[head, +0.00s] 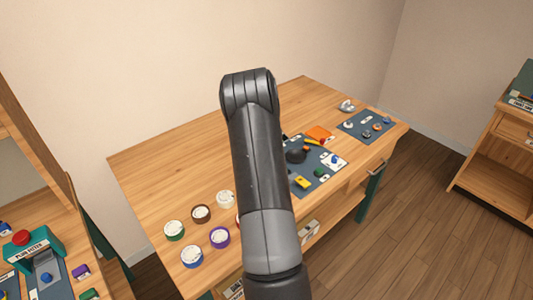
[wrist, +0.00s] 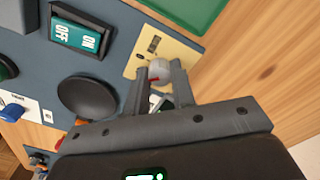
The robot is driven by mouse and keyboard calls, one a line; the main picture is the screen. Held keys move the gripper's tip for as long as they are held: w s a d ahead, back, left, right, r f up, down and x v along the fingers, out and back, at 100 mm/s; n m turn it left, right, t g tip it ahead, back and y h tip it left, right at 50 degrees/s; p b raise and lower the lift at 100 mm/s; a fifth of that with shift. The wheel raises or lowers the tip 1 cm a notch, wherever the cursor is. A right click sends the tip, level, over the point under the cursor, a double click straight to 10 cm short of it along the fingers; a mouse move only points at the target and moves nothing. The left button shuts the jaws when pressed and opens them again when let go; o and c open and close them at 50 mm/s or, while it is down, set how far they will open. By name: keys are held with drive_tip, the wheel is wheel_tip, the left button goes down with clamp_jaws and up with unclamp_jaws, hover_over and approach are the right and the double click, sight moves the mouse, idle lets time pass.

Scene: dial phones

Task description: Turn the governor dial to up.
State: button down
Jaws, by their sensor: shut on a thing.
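In the wrist view a small round grey dial (wrist: 160,70) with a red mark sits on a beige plate (wrist: 143,54) at the edge of a blue-grey panel (wrist: 130,25). I take it as the governor dial; no readable name shows on its plate. My gripper (wrist: 159,74) reaches it from below in the picture, one finger on each side, shut on the dial. The red mark shows at the dial's lower left; the fingers partly cover the dial. In the head view my arm hides the gripper and this dial.
A teal OFF/ON switch (wrist: 77,35), a black dome (wrist: 87,98) and a blue knob (wrist: 13,111) lie left of my gripper. Bare wood (wrist: 255,65) is on the right. In the head view, tape rolls (head: 220,237) stand left of my arm, and a second panel (head: 366,126) lies at right.

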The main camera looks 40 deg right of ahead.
drive_tip(key=shift+r, duration=0.1)
idle(0.4)
drive_tip(key=c, duration=1.2)
unclamp_jaws()
wheel_tip(320, 180, up, 11)
